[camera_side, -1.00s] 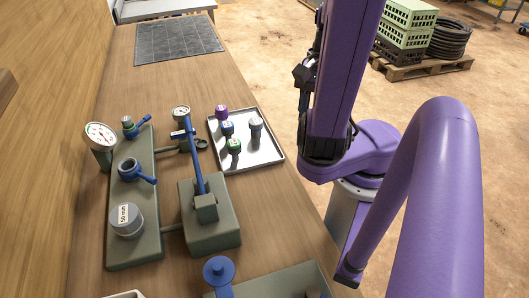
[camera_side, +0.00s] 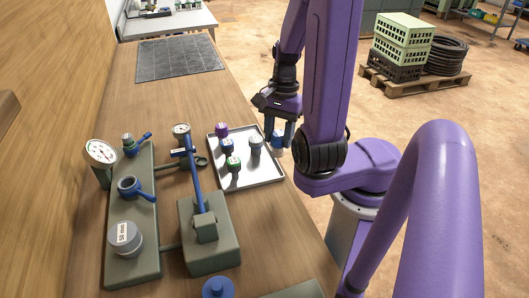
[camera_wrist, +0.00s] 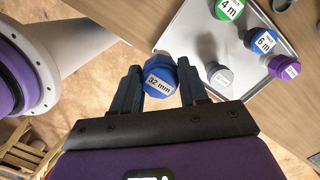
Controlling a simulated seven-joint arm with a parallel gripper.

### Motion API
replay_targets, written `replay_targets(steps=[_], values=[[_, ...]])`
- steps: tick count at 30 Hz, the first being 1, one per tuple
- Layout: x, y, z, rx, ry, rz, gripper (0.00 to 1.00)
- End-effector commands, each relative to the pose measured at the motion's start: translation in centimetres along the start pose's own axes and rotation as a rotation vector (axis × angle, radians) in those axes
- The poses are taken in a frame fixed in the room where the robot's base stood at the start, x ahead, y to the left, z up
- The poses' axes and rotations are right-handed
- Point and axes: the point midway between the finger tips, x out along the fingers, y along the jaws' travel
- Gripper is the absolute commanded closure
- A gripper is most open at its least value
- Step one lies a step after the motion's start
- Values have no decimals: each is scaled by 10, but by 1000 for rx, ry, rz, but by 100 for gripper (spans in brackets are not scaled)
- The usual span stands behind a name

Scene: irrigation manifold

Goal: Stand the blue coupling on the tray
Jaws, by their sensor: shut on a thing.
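The blue coupling (camera_side: 278,138), with a paler lower end, is between the fingers of my gripper (camera_side: 279,130). In the wrist view the coupling (camera_wrist: 160,78) shows a "32 mm" label, and my gripper (camera_wrist: 160,70) is shut on it. It is held up beside the right edge of the silver tray (camera_side: 262,180); its exact height is unclear. The tray carries a purple-topped piece (camera_side: 221,130), a blue-topped one (camera_side: 227,147), a green-topped one (camera_side: 233,163) and a grey one (camera_side: 255,145), all upright.
A blue lever (camera_side: 194,170) rises from a green block (camera_side: 212,245). The tray's front right part is bare.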

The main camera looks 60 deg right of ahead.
Motion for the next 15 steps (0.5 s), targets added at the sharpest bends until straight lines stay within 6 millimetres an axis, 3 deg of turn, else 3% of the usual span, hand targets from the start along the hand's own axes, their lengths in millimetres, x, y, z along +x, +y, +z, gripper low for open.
replay_targets(steps=[9, 15], values=[[33, -26, -8, -1, -2, 3, 93], [43, -37, -12, -1, -1, 1, 93]])
